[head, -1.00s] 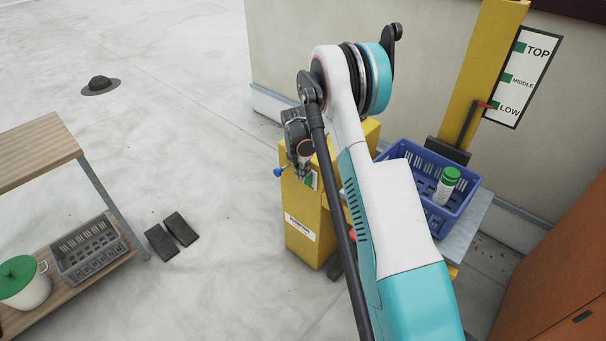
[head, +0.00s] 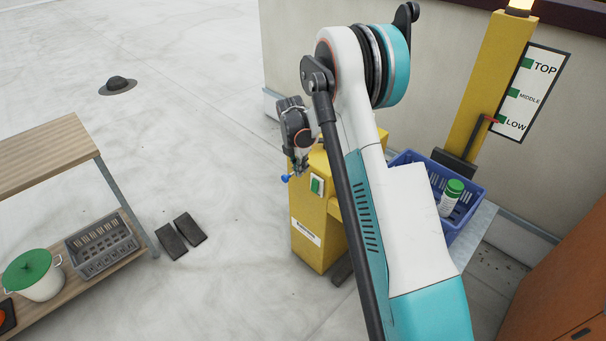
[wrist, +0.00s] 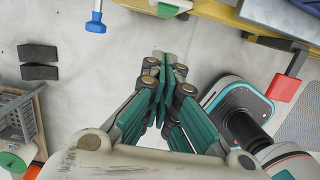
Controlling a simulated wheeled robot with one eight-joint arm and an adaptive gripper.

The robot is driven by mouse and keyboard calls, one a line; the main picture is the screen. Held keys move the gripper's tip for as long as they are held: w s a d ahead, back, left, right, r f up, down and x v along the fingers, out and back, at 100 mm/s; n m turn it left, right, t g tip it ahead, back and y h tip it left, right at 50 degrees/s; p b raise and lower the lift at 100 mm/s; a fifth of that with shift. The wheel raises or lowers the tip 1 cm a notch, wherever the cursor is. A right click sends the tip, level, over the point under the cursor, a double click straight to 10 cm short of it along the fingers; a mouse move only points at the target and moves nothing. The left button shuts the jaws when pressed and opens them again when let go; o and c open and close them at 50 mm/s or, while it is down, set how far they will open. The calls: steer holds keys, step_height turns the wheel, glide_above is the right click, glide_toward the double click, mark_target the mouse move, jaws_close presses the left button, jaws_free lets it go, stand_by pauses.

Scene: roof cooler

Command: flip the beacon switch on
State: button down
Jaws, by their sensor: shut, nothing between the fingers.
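A white switch plate with a green rocker (head: 317,186) sits on the upper face of the yellow cabinet (head: 308,220). A small part of the plate, white with green, also shows at the top edge of the wrist view (wrist: 170,9). A lamp (head: 521,4) at the top of the yellow post glows; the frame edge cuts it off. My gripper (head: 302,168) is just above and left of the switch in the head view, seemingly apart from it. In the wrist view my gripper (wrist: 168,70) has its fingers together, empty, over the floor.
A blue knob (head: 285,178) sticks out beside my gripper. A blue crate (head: 468,212) with a green-capped bottle (head: 452,196) stands at right. A wooden shelf (head: 50,165) is at left. Two dark pads (head: 182,236) lie on the otherwise clear floor between.

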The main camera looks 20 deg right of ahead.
steer(key=shift+a+r, duration=0.1)
steer(key=shift+r, duration=0.9)
steer(key=s+a+r+m+t, duration=0.1)
steer(key=s+a+r+m, duration=0.2)
steer(key=s+r, duration=0.3)
steer(key=s+a+r+m+t, duration=0.1)
steer(key=s+a+r+m, duration=0.2)
steer(key=r, duration=0.6)
steer(key=s+a+r+m+t, duration=0.1)
steer(key=s+a+r+m, duration=0.1)
steer(key=s+r+m, duration=0.4)
steer(key=s+a+r+m+t, duration=0.1)
steer(key=s+a+m, duration=0.2)
steer(key=s, duration=0.7)
steer(key=s+a+r+m+t+y, duration=0.1)
steer(key=s+a+r+m+t, duration=0.1)
steer(key=s+m, duration=0.5)
steer(key=s+a, duration=0.1)
steer(key=s, duration=0.3)
steer(key=shift+s+a+t+y, duration=0.25)
steer(key=shift+a+t+y, duration=0.05)
steer(key=shift+a, duration=0.05)
steer(key=shift+d, duration=0.1)
